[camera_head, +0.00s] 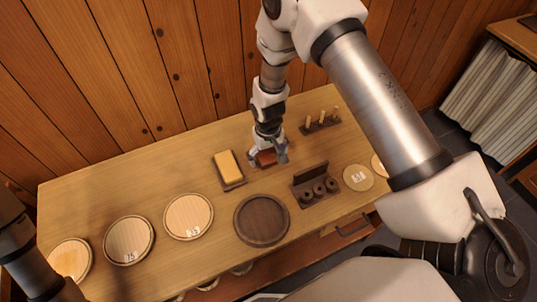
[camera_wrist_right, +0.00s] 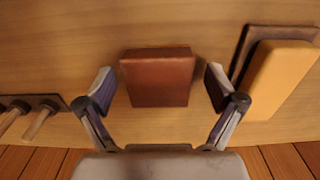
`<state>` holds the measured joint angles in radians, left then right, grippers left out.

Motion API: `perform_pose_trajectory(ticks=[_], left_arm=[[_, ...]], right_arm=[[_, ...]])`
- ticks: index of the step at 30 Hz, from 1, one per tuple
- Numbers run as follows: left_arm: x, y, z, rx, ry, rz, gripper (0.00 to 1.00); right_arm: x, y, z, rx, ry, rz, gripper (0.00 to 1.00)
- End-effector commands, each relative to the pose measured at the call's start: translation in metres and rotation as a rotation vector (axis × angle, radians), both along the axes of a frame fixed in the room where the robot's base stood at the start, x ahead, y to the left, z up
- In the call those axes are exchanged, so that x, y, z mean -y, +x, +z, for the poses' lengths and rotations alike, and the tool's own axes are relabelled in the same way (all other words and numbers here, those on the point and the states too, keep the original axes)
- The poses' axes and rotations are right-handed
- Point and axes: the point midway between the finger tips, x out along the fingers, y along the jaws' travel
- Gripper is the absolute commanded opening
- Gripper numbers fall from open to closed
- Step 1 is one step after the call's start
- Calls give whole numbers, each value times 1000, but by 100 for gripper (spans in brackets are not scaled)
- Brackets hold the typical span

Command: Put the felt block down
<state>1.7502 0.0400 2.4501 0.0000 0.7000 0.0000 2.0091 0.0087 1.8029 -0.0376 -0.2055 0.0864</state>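A reddish-brown block, which I take for the felt block (camera_head: 267,158), is at the back middle of the wooden table, right of a yellow block. In the right wrist view the felt block (camera_wrist_right: 157,77) lies between the fingertips of my right gripper (camera_wrist_right: 160,86), with a narrow gap at each side. It appears to rest on the tabletop. My right gripper (camera_head: 268,153) points down over it, open, and partly hides it in the head view. My left gripper is not in view; only a dark part of my left arm shows at lower left.
The yellow block (camera_head: 228,165) sits on a dark tray (camera_head: 236,185). A pegged rack (camera_head: 320,126) stands behind right, a holder with dark rings (camera_head: 313,190) in front right. A dark round plate (camera_head: 261,220) and several pale round plates (camera_head: 188,217) line the front.

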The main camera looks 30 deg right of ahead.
Motion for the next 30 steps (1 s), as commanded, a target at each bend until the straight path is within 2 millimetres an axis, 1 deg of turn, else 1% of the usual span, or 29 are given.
perform_pose_trajectory(ticks=[5,8,11,15,18,21,25,30], left_arm=[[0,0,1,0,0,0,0],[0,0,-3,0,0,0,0],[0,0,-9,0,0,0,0],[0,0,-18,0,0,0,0],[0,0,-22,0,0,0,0],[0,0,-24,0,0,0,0],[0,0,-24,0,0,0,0],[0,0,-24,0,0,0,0]], right_arm=[[0,0,2,0,0,0,93],[0,1,11,2,0,0,93],[0,1,30,4,0,0,93],[0,1,68,6,0,0,93],[0,1,92,5,0,0,93],[-1,0,110,3,0,-1,93],[-1,0,120,1,0,-1,93],[-1,0,121,-1,0,0,93]])
